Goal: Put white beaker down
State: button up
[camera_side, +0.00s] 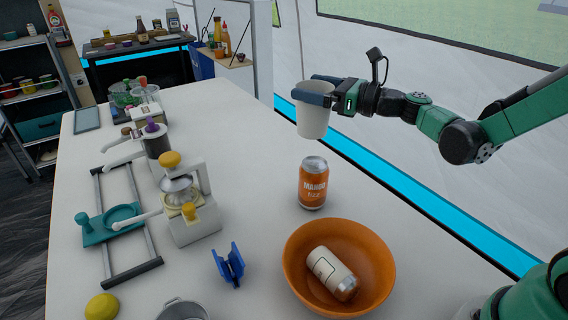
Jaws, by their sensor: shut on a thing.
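The white beaker (314,122) is a plain cup, upright, held above the right side of the white table (235,150). My gripper (312,94) comes in from the right, with its dark blue fingers shut on the beaker near its rim. The beaker's base looks clear of the table, though its exact height is hard to tell from this view.
An orange mango can (313,183) stands below the beaker in the picture. Nearer is an orange bowl (290,262) with a white can (331,273) lying in it. A juicer (187,200) and blue holder (228,265) stand left. The table's middle is bare.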

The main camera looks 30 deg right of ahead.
jog(key=s+d+f+n+g+y, duration=0.2)
jog(key=d+f+n+g+y, duration=0.2)
jog(key=f, duration=0.2)
jog(key=s+d+f+n+g+y, duration=0.3)
jog(key=d+f+n+g+y, duration=0.1)
jog(key=f, duration=0.3)
jog(key=shift+s+f+g, duration=0.15)
jog(key=shift+s+g, duration=0.15)
jog(key=shift+g, duration=0.2)
jog(key=shift+f, duration=0.55)
jog(key=o, duration=0.9)
